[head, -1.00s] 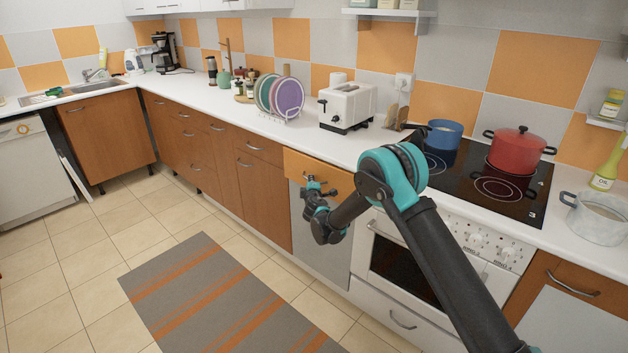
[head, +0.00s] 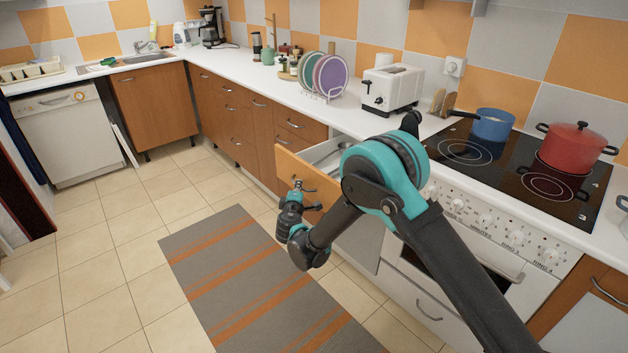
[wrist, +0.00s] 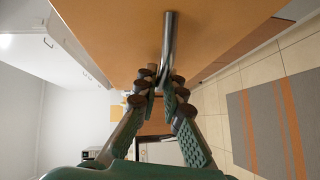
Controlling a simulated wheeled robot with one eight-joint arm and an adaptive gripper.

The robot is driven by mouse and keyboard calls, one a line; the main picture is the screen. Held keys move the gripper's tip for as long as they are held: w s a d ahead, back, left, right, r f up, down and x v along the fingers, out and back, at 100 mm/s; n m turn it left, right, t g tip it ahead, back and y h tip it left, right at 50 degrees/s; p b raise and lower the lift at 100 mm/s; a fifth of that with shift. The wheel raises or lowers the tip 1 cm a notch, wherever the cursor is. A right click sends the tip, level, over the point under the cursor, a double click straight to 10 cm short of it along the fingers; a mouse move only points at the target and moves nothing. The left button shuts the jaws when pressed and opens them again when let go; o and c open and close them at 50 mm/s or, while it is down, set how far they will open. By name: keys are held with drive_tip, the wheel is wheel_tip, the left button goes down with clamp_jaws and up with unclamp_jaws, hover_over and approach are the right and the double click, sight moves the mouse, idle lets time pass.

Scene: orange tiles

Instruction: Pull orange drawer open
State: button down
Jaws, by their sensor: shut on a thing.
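The orange drawer (head: 298,176) stands pulled out from the counter beside the oven in the head view, and part of its pale inside shows with something metallic in it. In the wrist view the orange drawer front (wrist: 120,30) fills the top of the picture, with a metal bar handle (wrist: 168,45) on it. My gripper (head: 296,187) is at the drawer front. In the wrist view my gripper (wrist: 165,88) has its fingers closed around the end of the handle. My arm hides the right part of the drawer in the head view.
The oven and stove (head: 480,225) stand right of the drawer, with a blue pot (head: 493,125) and a red pot (head: 575,148) on top. A striped rug (head: 250,285) lies on the tiled floor in front. A toaster (head: 391,89) and plate rack (head: 322,92) stand on the counter.

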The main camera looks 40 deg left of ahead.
drive_tip(key=s+a, duration=0.1)
drive_tip(key=s, duration=0.5)
drive_tip(key=shift+s+a, duration=0.25)
drive_tip(key=shift+s, duration=0.05)
drive_tip(key=c, duration=1.6)
unclamp_jaws()
drive_tip(key=v, duration=1.2)
